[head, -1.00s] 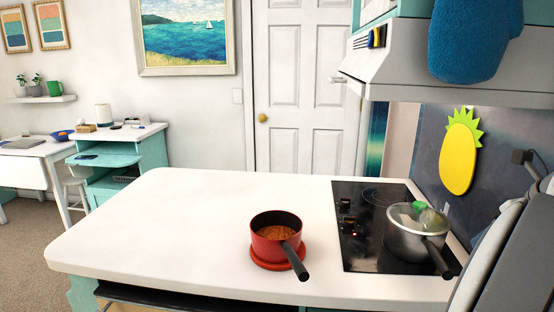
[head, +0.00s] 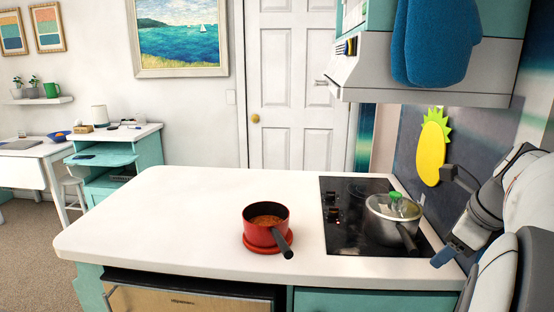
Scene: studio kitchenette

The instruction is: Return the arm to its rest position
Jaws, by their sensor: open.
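My arm shows at the right edge of the head view, in white, grey and black segments. My gripper (head: 450,252) is at the right end of the counter, low and close to the right edge of the stove. It is open, and I see nothing in it. A red pot (head: 264,226) with brown food inside stands on a red trivet (head: 262,246) on the white counter, left of the stove. A silver pot (head: 392,225) with a glass lid and green knob stands on the black stove (head: 345,220).
A blue oven mitt (head: 435,45) hangs in front of the range hood (head: 420,72). A yellow pineapple-shaped board (head: 431,155) is on the back wall. The counter's left half (head: 165,215) is bare. A desk and a white door are behind.

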